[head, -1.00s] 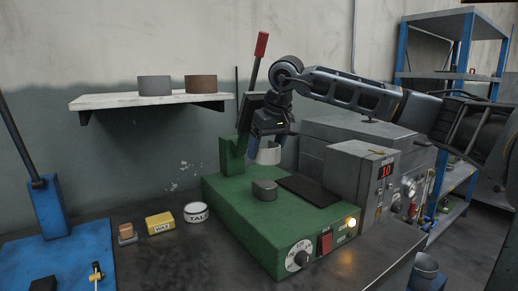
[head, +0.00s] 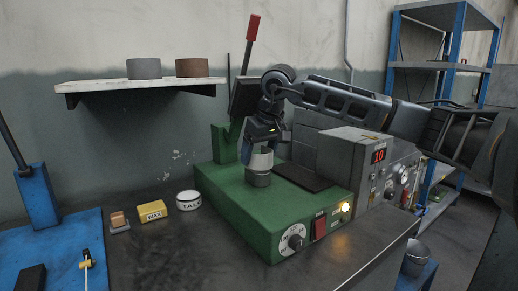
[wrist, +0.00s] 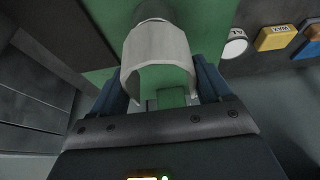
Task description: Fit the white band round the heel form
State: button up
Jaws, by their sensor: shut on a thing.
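My gripper (head: 261,146) points down over the green machine (head: 225,190) and is shut on the white band (head: 262,161). In the wrist view the band (wrist: 158,52) is a U-shaped strip between the two blue fingers, its open side towards the gripper. The grey heel form (head: 258,181) stands on the green top, directly below the band in the head view. The band's lower edge meets or overlaps the form's top there; I cannot tell whether they touch. In the wrist view part of the form (wrist: 154,10) shows past the band's far edge.
A dark plate (head: 303,177) lies on the machine right of the form. A grey control box (head: 345,160) stands behind it. A talc tin (head: 188,201), yellow wax block (head: 152,211) and blue press (head: 38,200) are left. A shelf (head: 110,90) holds two rolls.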

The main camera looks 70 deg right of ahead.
jog(key=shift+f, duration=1.65)
jog(key=shift+f+b, duration=0.8)
jog(key=shift+b, duration=0.2)
jog(key=o, duration=1)
jog(key=shift+c, duration=0.2)
jog(key=shift+v, duration=3.95)
